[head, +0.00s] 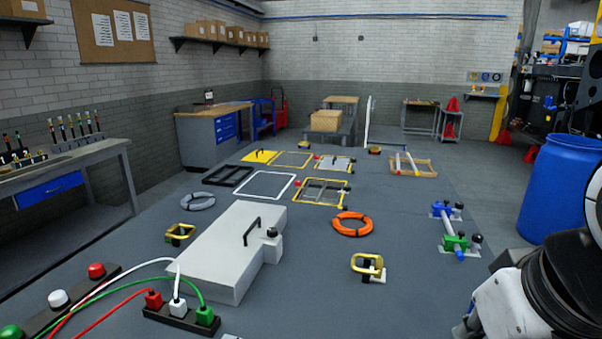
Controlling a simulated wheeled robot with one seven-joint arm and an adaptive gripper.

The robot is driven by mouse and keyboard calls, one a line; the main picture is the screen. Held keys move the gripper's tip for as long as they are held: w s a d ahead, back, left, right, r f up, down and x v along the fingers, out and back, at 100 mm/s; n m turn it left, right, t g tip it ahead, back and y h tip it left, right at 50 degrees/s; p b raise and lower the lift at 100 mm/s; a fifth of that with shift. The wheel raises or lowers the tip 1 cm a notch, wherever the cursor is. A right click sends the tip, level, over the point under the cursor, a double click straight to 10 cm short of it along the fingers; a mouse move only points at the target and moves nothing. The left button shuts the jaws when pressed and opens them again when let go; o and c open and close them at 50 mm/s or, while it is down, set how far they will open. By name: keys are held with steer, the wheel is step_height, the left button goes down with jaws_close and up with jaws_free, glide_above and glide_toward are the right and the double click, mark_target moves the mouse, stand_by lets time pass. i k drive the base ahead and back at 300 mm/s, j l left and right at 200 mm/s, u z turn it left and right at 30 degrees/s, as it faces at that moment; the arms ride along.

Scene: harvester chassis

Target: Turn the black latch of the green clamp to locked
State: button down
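The green clamp (454,243) sits on the dark grey surface at the right, around the lower end of a short pale pipe (448,227). A black latch with a round knob (476,240) stands at the clamp's right side. Its exact turn angle is too small to tell. A blue clamp (438,209) holds the pipe's far end, with its own black knob (458,206) beside it. My white and black arm enters at the bottom right, below and right of the green clamp. My gripper's fingers are not visible.
A blue barrel (562,185) stands right of the clamps. A yellow handle (367,265) lies left of the green clamp, and an orange ring (352,224) lies beyond it. A pale grey block (215,255) with a black handle stands further left. Floor around the clamps is clear.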

mark_target(477, 238)
steer(key=z, duration=0.65)
steer(key=l, duration=0.4)
steer(key=k+l+u, duration=0.1)
steer(key=l, duration=0.35)
steer(key=l+u, duration=0.25)
steer(key=l, duration=0.75)
steer(key=l+u, duration=0.3)
steer(key=l, duration=0.7)
steer(key=i+l+u, duration=0.25)
steer(key=i+l, duration=0.15)
steer(key=i+l+u, duration=0.25)
steer(key=l, duration=0.4)
steer(key=i+l+u, duration=0.15)
steer(key=i, duration=0.65)
